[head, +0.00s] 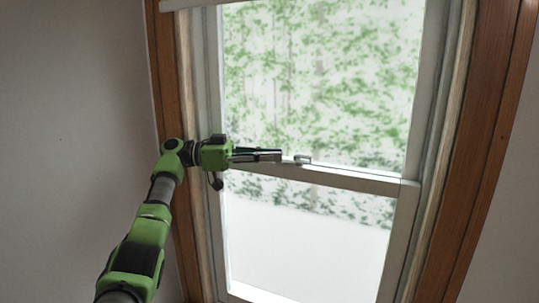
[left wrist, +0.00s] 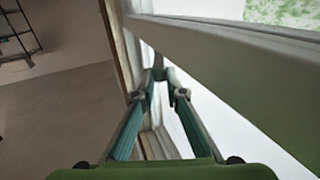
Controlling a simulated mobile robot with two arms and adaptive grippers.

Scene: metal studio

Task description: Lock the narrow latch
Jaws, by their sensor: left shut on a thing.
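The narrow latch (head: 302,158) is a small grey piece on top of the white meeting rail (head: 340,176), in the middle of the window. My left gripper (head: 280,155) reaches in from the left along the rail, with its fingertips at the latch. In the left wrist view the fingertips of my left gripper (left wrist: 160,76) are close together, shut on a slim grey part of the latch (left wrist: 158,60). The fingers hide much of this part, so its exact angle cannot be told. My right gripper is in neither view.
The window has white sashes, with a brown wooden frame (head: 487,150) around it. Plain grey wall (head: 75,120) lies to the left. In the left wrist view a dark rack (left wrist: 18,35) stands far off at the upper left. The space in front of the lower pane is clear.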

